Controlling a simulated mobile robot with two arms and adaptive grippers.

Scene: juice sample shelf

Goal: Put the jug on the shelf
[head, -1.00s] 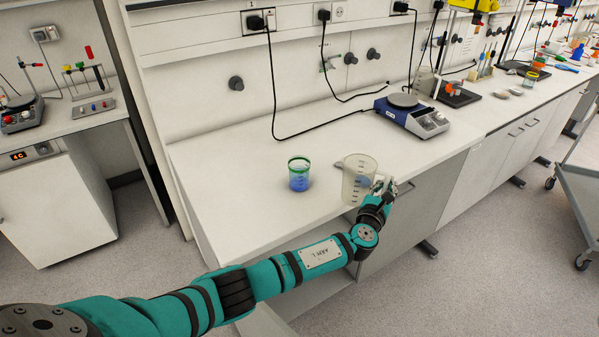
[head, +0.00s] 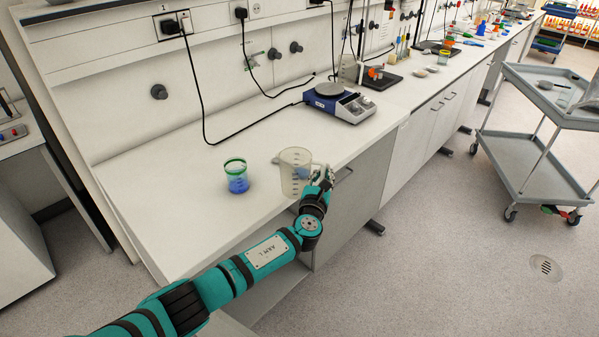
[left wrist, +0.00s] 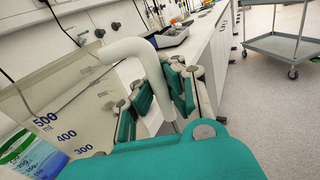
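The jug (head: 294,181) is a translucent measuring jug with a pale handle, upright at the front edge of the white bench in the head view. My left gripper (head: 318,183) is at its right side, with fingers on both sides of the handle. The left wrist view shows the jug wall (left wrist: 66,92) with dark blue marks, and the handle between the fingers of my left gripper (left wrist: 162,100). I cannot tell whether the jug's base touches the bench. A shelf (head: 577,25) with rows of orange and red items stands far back at the top right. My right gripper is not in view.
A green-rimmed beaker with blue liquid (head: 237,178) stands left of the jug. A blue hotplate (head: 338,104) with a cord stands behind it. A grey trolley (head: 530,165) stands on the floor to the right. Open floor lies between bench and trolley.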

